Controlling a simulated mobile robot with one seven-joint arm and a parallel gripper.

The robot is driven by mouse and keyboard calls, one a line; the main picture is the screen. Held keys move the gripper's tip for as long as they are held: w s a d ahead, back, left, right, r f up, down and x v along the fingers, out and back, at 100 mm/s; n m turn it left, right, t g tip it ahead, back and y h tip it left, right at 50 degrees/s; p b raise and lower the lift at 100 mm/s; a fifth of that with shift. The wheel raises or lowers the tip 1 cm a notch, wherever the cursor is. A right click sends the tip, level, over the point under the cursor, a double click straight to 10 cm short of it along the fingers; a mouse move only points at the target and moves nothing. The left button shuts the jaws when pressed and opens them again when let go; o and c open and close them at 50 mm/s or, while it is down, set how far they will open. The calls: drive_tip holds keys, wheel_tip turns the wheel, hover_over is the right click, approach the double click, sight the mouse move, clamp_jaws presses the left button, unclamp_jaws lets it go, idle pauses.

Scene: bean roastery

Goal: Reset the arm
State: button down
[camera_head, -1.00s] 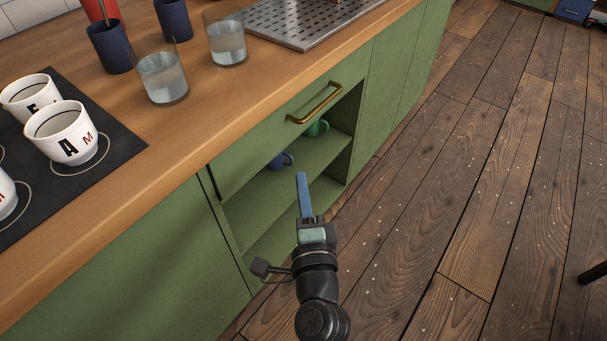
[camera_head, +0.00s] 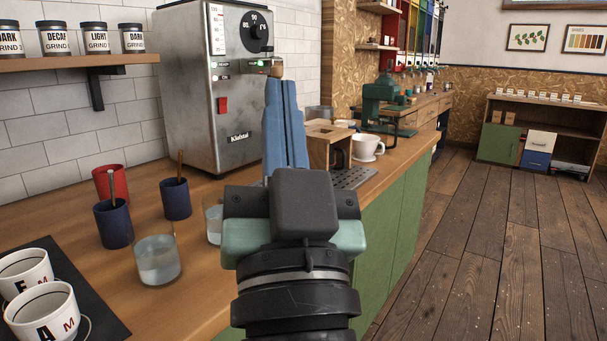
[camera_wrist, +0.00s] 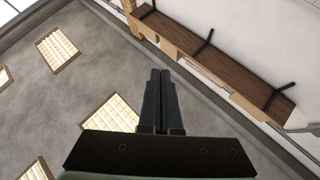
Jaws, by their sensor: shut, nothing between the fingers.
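My gripper (camera_head: 285,88) is raised in the middle of the head view, its blue fingers pointing up and pressed together with nothing between them. It stands in front of the counter (camera_head: 190,262) and hides part of the counter top. In the wrist view my gripper (camera_wrist: 160,75) also shows shut, its two dark fingers side by side, with a grey ceiling and lit panels beyond.
A steel machine (camera_head: 195,90) stands on the counter behind my gripper. Glasses (camera_head: 158,260), dark blue cups (camera_head: 113,223), a red cup (camera_head: 106,180) and white mugs (camera_head: 45,315) stand at the left. The wooden floor (camera_head: 480,250) at the right is clear.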

drive_tip(key=s+d+r+t+h+p, duration=0.2)
drive_tip(key=s+r+h, duration=0.1)
drive_tip(key=s+r, duration=0.5)
wheel_tip(320, 180, up, 26)
drive_tip(key=w+p, duration=0.2)
drive_tip(key=p, duration=2.3)
drive_tip(key=shift+a+n, duration=0.15)
drive_tip(key=shift+n, duration=0.25)
